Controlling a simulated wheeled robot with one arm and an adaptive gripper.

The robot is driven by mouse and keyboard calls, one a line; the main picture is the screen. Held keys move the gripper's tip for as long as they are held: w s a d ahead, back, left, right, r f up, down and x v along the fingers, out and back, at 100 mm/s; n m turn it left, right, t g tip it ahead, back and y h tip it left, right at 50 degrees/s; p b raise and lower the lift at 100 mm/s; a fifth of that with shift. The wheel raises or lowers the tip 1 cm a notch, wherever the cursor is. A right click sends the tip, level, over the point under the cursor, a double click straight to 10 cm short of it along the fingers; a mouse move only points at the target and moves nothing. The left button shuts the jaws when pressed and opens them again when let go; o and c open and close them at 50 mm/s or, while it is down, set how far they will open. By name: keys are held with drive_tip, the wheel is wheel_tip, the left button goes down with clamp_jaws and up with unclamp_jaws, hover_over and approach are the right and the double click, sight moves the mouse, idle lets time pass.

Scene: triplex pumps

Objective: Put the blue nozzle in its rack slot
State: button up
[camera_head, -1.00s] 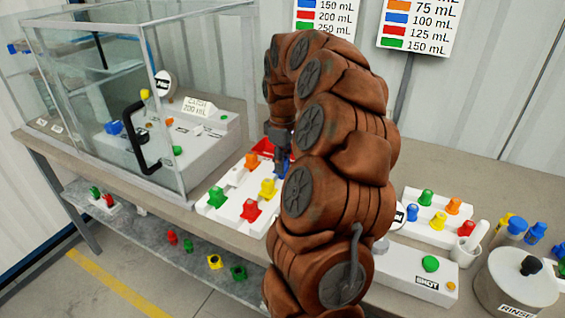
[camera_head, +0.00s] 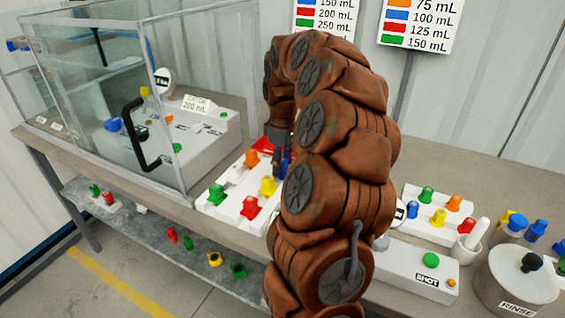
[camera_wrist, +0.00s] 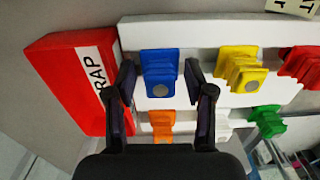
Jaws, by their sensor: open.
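The blue nozzle (camera_wrist: 160,74) stands on the white rack (camera_wrist: 200,32), in the row with a yellow and a red nozzle. It has a stepped body and a round grey end. My gripper (camera_wrist: 168,84) is open, with one finger on each side of the blue nozzle and gaps visible between. In the head view my gripper (camera_head: 279,150) is over the far right part of the rack, and the blue nozzle (camera_head: 285,168) shows only partly beside my arm. Whether the nozzle is fully seated in a slot cannot be told.
A red scrap tray (camera_wrist: 62,85) adjoins the rack at left in the wrist view. Yellow (camera_wrist: 240,68), red (camera_wrist: 300,62), orange (camera_wrist: 162,124) and green (camera_wrist: 262,122) nozzles stand close by. A glass enclosure (camera_head: 120,110) is left of the rack; a second rack (camera_head: 425,230) is right of my arm.

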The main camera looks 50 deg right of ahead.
sight(283, 160)
wheel_tip(283, 160, up, 13)
idle(1.0)
drive_tip(key=s+a+f, duration=0.2)
drive_tip(key=a, duration=0.9)
drive_tip(key=s+a+f, duration=0.1)
drive_tip(key=s+a, duration=0.1)
drive_tip(key=a, duration=0.8)
drive_tip(key=s+a+f+m+g, duration=0.1)
drive_tip(key=s+a+f, duration=0.4)
drive_tip(key=s, duration=0.5)
drive_tip(key=s+a+f+m+g, duration=0.1)
drive_tip(key=s+a+f+m, duration=0.1)
drive_tip(key=s+a+f, duration=0.4)
drive_tip(key=s, duration=0.3)
drive_tip(key=shift+s+a+f, duration=0.25)
drive_tip(key=shift+s, duration=0.15)
